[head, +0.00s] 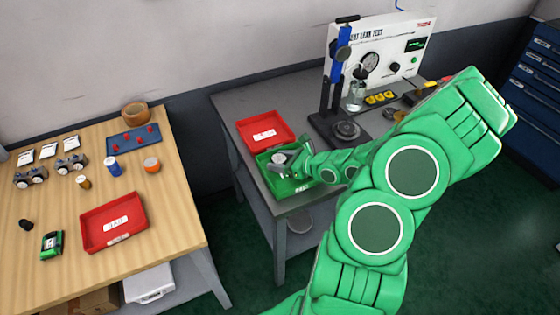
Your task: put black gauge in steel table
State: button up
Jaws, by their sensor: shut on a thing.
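The steel table (232,101) stands right of the wooden bench, with a grey top. At its front left is a green tray (284,189). My green arm reaches across from the lower right, and my gripper (291,160) is over this tray. It is shut on a small round thing with a pale face and dark parts, which looks like the black gauge (279,158). The fingers and much of the gauge are too small or hidden to see clearly. I cannot tell whether the gauge touches the tray floor.
A red tray (264,133) sits just behind the green one. A leak test panel (400,50) and a blue-handled press (340,60) stand at the table's back. The wooden bench (180,215) at left holds another red tray (113,222), a blue tray (133,140) and small parts.

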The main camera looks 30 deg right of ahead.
jog(key=shift+f, duration=0.2)
jog(key=o, duration=1.1)
